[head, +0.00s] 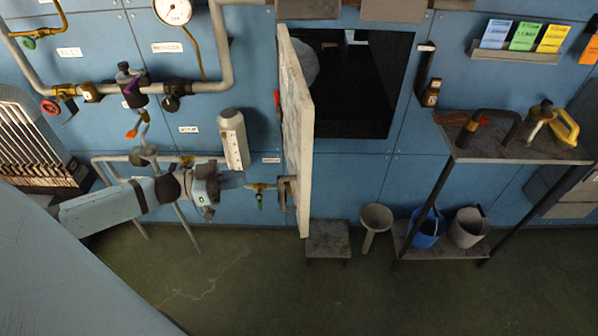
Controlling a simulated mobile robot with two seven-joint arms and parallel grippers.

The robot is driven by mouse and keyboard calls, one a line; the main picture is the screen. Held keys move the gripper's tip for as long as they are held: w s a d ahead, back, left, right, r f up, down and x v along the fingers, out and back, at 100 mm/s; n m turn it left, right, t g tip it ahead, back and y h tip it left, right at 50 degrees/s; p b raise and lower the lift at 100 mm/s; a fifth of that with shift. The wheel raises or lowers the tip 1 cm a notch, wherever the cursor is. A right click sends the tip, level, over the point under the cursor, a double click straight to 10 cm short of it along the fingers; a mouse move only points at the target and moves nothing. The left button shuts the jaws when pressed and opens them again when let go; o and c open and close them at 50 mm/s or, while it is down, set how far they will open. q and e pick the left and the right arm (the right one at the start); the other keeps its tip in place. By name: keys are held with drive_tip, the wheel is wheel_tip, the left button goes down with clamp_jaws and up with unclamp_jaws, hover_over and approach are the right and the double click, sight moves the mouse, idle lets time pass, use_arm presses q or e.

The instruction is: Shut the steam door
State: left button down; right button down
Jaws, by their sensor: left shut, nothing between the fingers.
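The steam door (297,130) is a pale, worn slab that stands open, swung out from the blue wall and seen nearly edge-on. It stands at the left side of a dark square opening (365,90). A rounded grey shape (304,62) shows partly behind the door's upper edge. My left gripper (236,182) reaches in from the left, low beside the door's left face. It is shut and empty, with a gap between it and the door. My right gripper is not in view.
Pipes with valves (132,85) and a gauge (173,10) line the wall at left. A small brass valve (262,187) sits between my gripper and the door. The front floor is clear.

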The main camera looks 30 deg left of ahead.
sight(300, 171)
use_arm(q)
drive_tip(key=x, duration=1.2)
drive_tip(key=shift+w+d+p, duration=0.15)
drive_tip(key=shift+p, duration=0.25)
